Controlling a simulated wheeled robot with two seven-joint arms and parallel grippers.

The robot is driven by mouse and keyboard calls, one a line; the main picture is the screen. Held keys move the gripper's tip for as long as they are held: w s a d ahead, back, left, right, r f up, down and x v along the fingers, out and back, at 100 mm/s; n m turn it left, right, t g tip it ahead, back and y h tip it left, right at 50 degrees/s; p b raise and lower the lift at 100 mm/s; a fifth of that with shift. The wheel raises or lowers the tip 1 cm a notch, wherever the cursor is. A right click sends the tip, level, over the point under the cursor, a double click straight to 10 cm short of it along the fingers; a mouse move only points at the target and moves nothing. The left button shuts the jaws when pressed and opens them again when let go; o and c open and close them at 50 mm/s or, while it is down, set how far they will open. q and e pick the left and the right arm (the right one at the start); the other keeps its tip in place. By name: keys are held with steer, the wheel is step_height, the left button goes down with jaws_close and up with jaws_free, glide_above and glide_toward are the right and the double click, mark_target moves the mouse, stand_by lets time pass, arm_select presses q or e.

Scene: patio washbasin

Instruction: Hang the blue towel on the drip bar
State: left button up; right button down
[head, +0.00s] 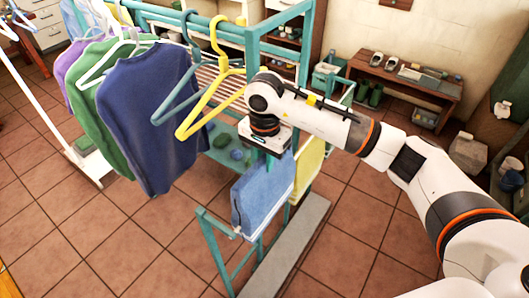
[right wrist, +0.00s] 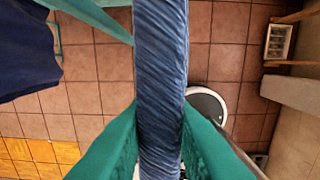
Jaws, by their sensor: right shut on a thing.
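The blue towel (head: 262,198) hangs folded, upright, directly below my right gripper (head: 268,155) in the head view. In the right wrist view the towel (right wrist: 160,60) is a long blue strip running between the two green fingers of the gripper (right wrist: 160,112), which is shut on it. A low teal rack (head: 217,247) stands by the towel's lower part. I cannot tell which of its rails is the drip bar, or whether the towel touches one; the towel and my arm hide part of the rack. My left gripper is out of view.
A yellow cloth (head: 309,170) hangs just behind the towel. Yellow (head: 212,100) and teal hangers and a dark blue shirt (head: 150,110) hang on the upper teal rail to the left. A grey slab (head: 295,250) lies below. Tiled floor at the front left is clear.

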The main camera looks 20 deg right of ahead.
mark_target(264, 178)
step_height(264, 178, down, 16)
steer(key=b, duration=0.7)
stand_by(0.4)
steer(key=c, duration=1.2)
jaws_free()
steer(key=shift+r+p, duration=1.9)
steer(key=shift+r, duration=2.6)
